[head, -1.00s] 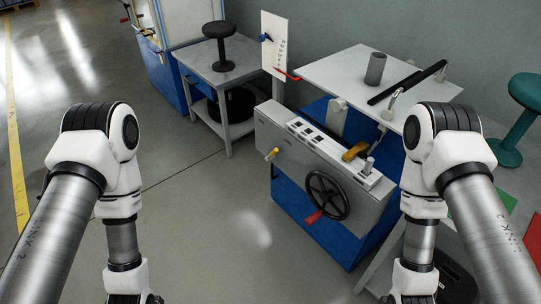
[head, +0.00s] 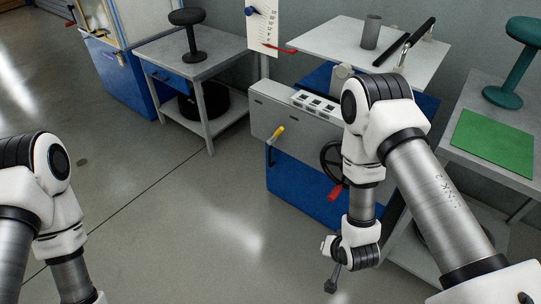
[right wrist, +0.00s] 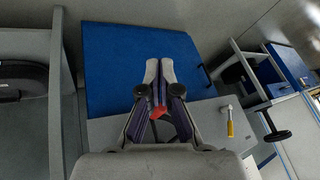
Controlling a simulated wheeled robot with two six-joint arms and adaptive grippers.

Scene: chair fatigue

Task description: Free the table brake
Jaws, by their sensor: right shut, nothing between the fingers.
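The machine has a grey housing (head: 262,112) on a blue base (head: 300,195), with a white table top (head: 335,45) above. A yellow-handled lever (head: 276,134) sits on the housing front, left of the dark handwheel (head: 328,158) with its red handle (head: 336,191). My right arm hides much of the wheel and the housing's right end. My right gripper (head: 331,284) hangs low in front of the base, below the red handle. In the right wrist view it (right wrist: 160,66) is shut and empty; the red handle (right wrist: 157,112) shows behind its fingers, and the yellow handle (right wrist: 230,128) is to the right. My left gripper is out of frame.
A grey side table (head: 185,45) with a black stool stands behind left. A white panel (head: 263,25) with a red lever (head: 278,48) is beside the machine. A grey bench (head: 465,155) with a green mat (head: 493,142) stands right. The floor in front is clear.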

